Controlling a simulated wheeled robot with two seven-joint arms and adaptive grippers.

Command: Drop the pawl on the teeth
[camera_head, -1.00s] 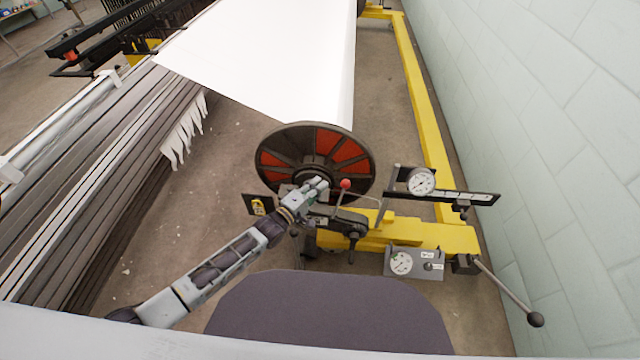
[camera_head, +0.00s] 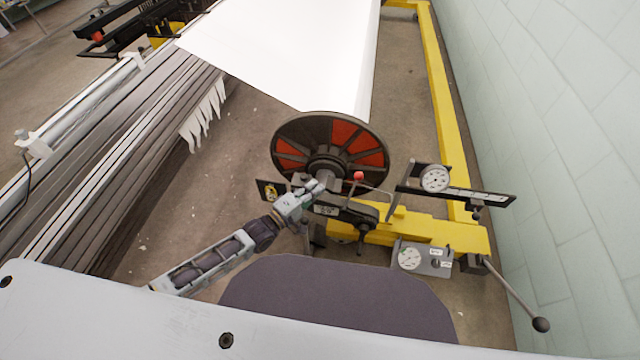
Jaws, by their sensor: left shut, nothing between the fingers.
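My left gripper (camera_head: 317,187) reaches in from the lower left, its fingertips just in front of the hub of the dark spoked disc (camera_head: 343,133) with red panels. The gripper is shut with nothing in it. A red ball knob (camera_head: 358,176) on a thin stem stands a little right of the fingertips, apart from them. Below it is a dark grey bracket mechanism (camera_head: 350,210). The pawl and the teeth are too small and partly covered by the gripper to make out; I cannot tell whether they touch. My right gripper is out of view.
A round dial on an arm (camera_head: 435,179) and a second gauge box (camera_head: 410,257) stand right of the mechanism on the yellow frame (camera_head: 450,232). A long lever with a black ball (camera_head: 541,324) sticks out at lower right. A pale wall (camera_head: 570,120) closes the right side.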

